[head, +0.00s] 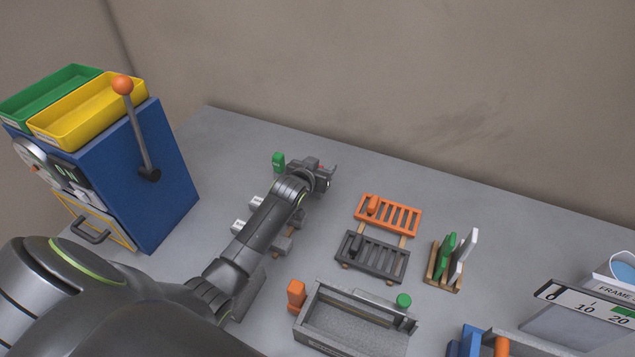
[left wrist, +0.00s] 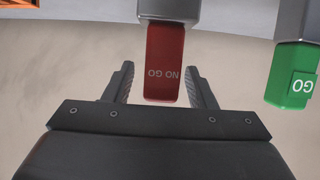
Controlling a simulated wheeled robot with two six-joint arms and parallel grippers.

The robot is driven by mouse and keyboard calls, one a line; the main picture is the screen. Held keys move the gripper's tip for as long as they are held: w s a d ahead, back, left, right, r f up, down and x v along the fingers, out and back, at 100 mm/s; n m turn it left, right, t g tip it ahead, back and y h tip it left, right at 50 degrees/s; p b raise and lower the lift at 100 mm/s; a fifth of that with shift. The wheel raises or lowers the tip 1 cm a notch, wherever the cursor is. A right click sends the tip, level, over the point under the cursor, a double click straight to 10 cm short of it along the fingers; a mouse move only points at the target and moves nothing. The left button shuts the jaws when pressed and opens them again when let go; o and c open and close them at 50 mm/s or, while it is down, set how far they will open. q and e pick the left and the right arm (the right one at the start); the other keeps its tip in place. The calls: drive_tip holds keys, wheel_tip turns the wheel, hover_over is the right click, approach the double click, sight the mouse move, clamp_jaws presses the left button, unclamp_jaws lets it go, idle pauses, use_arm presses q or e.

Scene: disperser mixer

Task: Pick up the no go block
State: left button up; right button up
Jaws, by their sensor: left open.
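The no go block is red with white "NO GO" lettering, seen upside down in the left wrist view (left wrist: 165,58). It is attached to the end of a grey bar (left wrist: 168,10). My left gripper (left wrist: 160,70) is open, with one finger on each side of the red block and a gap visible on both sides. In the head view my left gripper (head: 325,174) is over the table near the back, and it mostly hides the red block. The green go block (left wrist: 292,75) is to the right in the left wrist view; it shows left of the gripper in the head view (head: 278,160). My right gripper is not in view.
A blue machine (head: 165,185) with a lever and yellow and green trays stands at the left. An orange rack (head: 405,217), a dark rack (head: 385,262), a small wooden stand (head: 440,280) and a grey open box (head: 330,340) lie right of my arm. The back table strip is clear.

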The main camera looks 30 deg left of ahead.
use_arm(q)
clamp_jaws()
drive_tip(key=shift+r, duration=0.1)
idle(0.4)
